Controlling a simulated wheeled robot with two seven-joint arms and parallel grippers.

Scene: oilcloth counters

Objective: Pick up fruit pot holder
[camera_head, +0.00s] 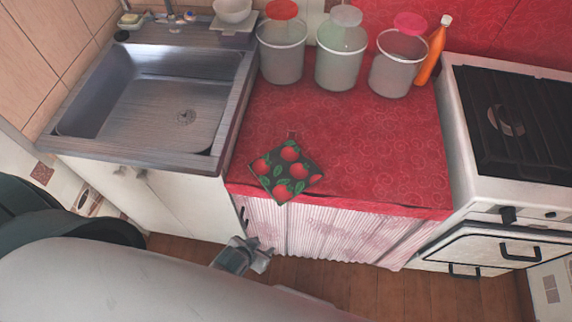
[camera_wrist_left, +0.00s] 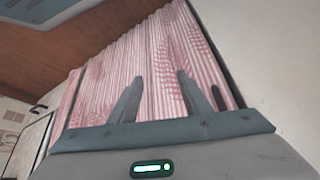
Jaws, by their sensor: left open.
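The fruit pot holder (camera_head: 286,171) is a dark square with red fruit and green leaves. It lies flat on the red oilcloth counter (camera_head: 345,150), near the front edge, with one corner at or slightly over that edge. My left gripper (camera_head: 262,256) is below the counter top, in front of the striped curtain, apart from the pot holder. In the left wrist view its two fingers (camera_wrist_left: 158,98) are spread with nothing between them, and the curtain (camera_wrist_left: 150,60) shows behind. The pot holder is not in the wrist view. My right gripper is not in view.
Three lidded containers (camera_head: 341,60) and an orange bottle (camera_head: 432,52) stand at the back of the counter. A metal sink (camera_head: 180,120) is on the left and a stove (camera_head: 520,120) on the right. The oilcloth around the pot holder is clear.

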